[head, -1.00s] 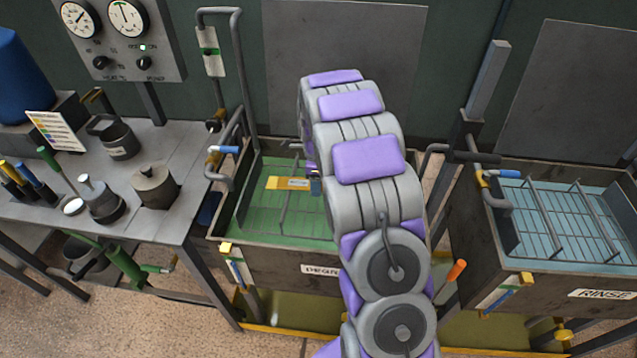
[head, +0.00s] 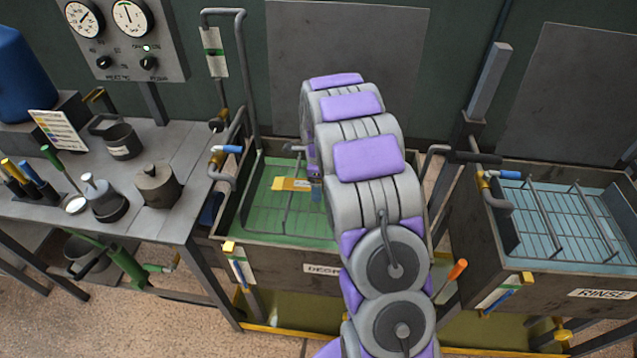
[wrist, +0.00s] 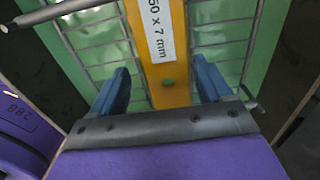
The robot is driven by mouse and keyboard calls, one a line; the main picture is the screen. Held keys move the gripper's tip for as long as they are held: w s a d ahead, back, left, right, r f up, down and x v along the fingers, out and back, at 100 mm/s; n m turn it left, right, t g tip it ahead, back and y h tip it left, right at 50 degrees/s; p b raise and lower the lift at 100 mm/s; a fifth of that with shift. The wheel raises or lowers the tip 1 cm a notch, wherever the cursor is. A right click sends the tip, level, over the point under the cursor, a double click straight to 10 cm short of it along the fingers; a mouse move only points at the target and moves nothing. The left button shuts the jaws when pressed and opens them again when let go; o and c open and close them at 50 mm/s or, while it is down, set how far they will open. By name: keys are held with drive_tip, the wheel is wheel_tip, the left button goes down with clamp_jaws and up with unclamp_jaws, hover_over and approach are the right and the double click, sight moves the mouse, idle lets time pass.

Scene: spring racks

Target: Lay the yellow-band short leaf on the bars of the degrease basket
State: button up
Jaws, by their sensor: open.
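The yellow-band short leaf (head: 287,184) is a flat yellow-orange strip with a white label. It lies over the bars of the degrease basket (head: 262,208), in the green tank. In the wrist view the leaf (wrist: 172,88) runs lengthwise between the blue fingers of my gripper (wrist: 163,82), with a gap on each side. My gripper (head: 316,186) is open around the leaf's near end. The basket's right part is hidden behind my arm. Exact contact between leaf and bars is hard to see.
The rinse tank (head: 545,275) with its own barred basket stands at the right. A grey bench (head: 150,215) with pots and tools stands at the left. A bent pipe handle (head: 243,80) rises at the degrease tank's back left.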

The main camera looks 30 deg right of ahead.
drive_tip(key=shift+d+r, duration=0.15)
drive_tip(key=shift+d, duration=0.25)
drive_tip(key=shift+d+r, duration=0.1)
drive_tip(key=shift+r, duration=0.2)
wheel_tip(320, 180, up, 11)
drive_tip(key=p, duration=0.2)
drive_tip(key=s+a+r+n, duration=0.5)
drive_tip(key=s+r, duration=0.1)
drive_tip(key=s, duration=0.1)
drive_tip(key=s+a+n, duration=0.4)
drive_tip(key=s+n, duration=0.2)
drive_tip(key=s, duration=0.5)
drive_tip(key=s+a+r+n+g, duration=0.1)
drive_tip(key=s+a+n, duration=0.3)
drive_tip(key=s+n, duration=0.3)
drive_tip(key=s+a+r+n, duration=0.1)
drive_tip(key=s+a+n, duration=0.2)
drive_tip(key=s, duration=1.2)
drive_tip(key=n, duration=0.3)
drive_tip(key=shift+a+r+n+g, duration=0.25)
drive_tip(key=shift+a+n+g, duration=0.15)
drive_tip(key=shift+w, duration=0.1)
